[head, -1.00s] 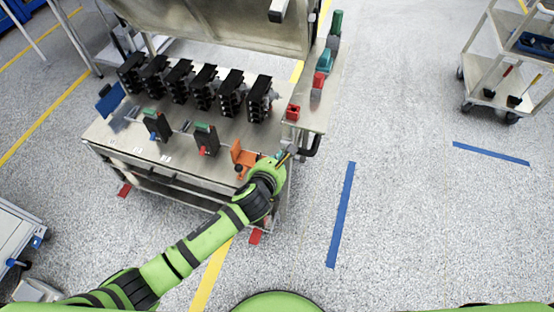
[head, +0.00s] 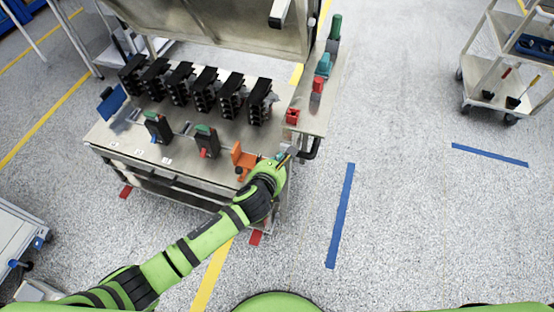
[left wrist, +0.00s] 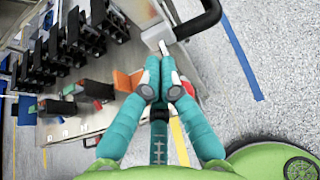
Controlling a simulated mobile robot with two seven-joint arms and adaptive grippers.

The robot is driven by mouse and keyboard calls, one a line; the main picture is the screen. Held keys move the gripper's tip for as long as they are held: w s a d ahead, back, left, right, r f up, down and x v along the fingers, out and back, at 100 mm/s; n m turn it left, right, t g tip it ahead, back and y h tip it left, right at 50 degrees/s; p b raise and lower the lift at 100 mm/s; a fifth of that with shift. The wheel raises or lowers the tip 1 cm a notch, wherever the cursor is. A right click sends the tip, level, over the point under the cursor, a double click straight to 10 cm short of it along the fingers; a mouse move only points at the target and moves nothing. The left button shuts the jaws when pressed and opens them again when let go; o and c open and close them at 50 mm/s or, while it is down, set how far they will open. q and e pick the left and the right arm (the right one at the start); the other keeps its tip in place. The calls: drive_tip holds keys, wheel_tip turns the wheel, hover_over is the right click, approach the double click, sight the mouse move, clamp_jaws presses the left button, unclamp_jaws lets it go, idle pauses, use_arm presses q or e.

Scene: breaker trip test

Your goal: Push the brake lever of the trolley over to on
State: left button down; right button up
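The trolley (head: 190,172) is a metal work table with a grey top, seen in the head view left of centre. At its near right corner is a small pale metal lever (head: 291,150), beside a black bar handle (head: 311,150). In the left wrist view, the lever (left wrist: 164,47) shows just beyond the fingertips, below the black handle (left wrist: 200,22). My left gripper (head: 282,158) is at this corner; its teal fingers (left wrist: 160,62) are together at the tips, close to the lever. Contact cannot be told. My right gripper is not in view.
An orange bracket (head: 243,158) stands just left of my gripper. Several black breakers (head: 205,90) line the table behind. A red block (head: 292,116) sits on the right side shelf. Open floor with blue tape (head: 341,215) lies to the right; a white cart (head: 500,70) stands farther off.

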use_arm(q)
drive_tip(key=p+v, duration=0.5)
drive_tip(key=v, duration=0.1)
drive_tip(key=shift+s+r, duration=0.2)
drive_tip(key=shift+s, duration=0.15)
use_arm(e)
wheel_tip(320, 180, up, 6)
use_arm(q)
drive_tip(key=shift+a, duration=0.1)
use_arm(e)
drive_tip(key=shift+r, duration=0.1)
